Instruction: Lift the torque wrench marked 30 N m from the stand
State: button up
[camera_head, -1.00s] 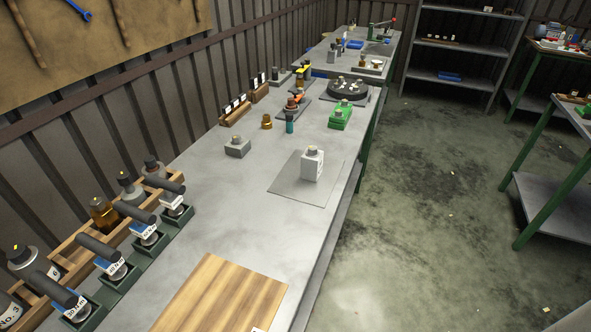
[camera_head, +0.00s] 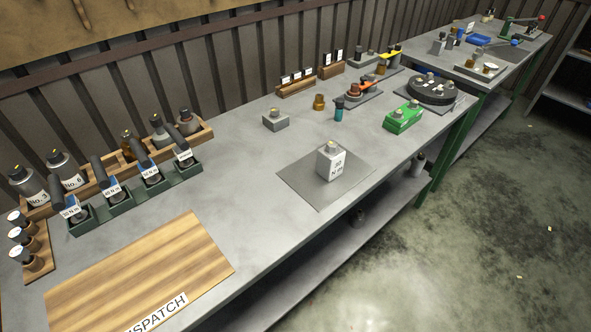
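Several torque wrenches with dark handles stand in a row in a green stand (camera_head: 135,206) at the left of the bench. All are in the stand. My gripper is not in view.
A wooden rack (camera_head: 38,212) with bottles stands behind the stand. A wooden dispatch board (camera_head: 140,270) lies in front of it. A white block (camera_head: 330,162) sits on a grey plate (camera_head: 300,190). Bare bench top (camera_head: 235,180) lies between. Open floor (camera_head: 450,240) is at right.

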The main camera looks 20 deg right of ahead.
aim_at(68, 206)
jog(key=l+u, duration=0.1)
jog(key=l, duration=0.65)
jog(key=k+l+u, duration=0.1)
jog(key=l, duration=0.6)
jog(key=l+u, duration=0.15)
jog(key=l, duration=0.25)
jog(key=k+l+u, duration=0.15)
jog(key=l, duration=0.3)
jog(key=i+j+z, duration=0.3)
jog(key=j, duration=1.45)
jog(key=i+j+z, duration=0.15)
jog(key=j+z, duration=0.2)
jog(key=j, duration=1.45)
jog(key=k+j+z, duration=0.15)
jog(key=j+z, duration=0.15)
jog(key=j, duration=1.5)
jog(key=k+j, duration=0.55)
jog(key=k, duration=0.55)
